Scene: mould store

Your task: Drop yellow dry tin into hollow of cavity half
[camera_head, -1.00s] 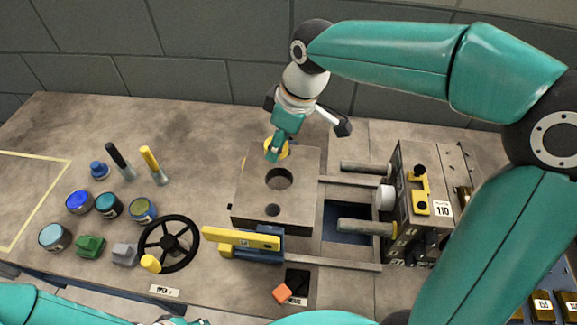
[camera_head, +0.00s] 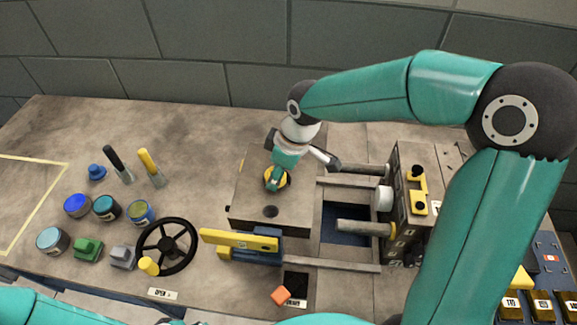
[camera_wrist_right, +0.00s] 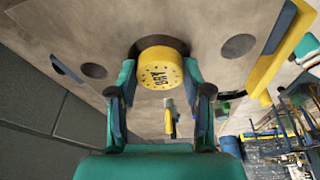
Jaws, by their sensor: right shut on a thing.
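The yellow tin (camera_wrist_right: 160,68), lettered DRY on its face, is between the fingers of my right gripper (camera_wrist_right: 162,88), which is shut on it. In the head view the tin (camera_head: 285,179) is over the large round hollow of the grey cavity half (camera_head: 246,196), covering most of it. In the right wrist view a dark arc of the hollow (camera_wrist_right: 137,47) shows beside the tin. I cannot tell whether the tin's lower end is inside the hollow. My left gripper is out of view; only teal parts of my left arm show at the bottom left.
A yellow and blue clamp-like bar (camera_head: 240,240) lies along the block's front. Guide bars (camera_head: 360,227) run right to the other mould half (camera_head: 405,180). A black handwheel (camera_head: 167,246), several tins (camera_head: 77,205) and two upright handles (camera_head: 151,168) stand left.

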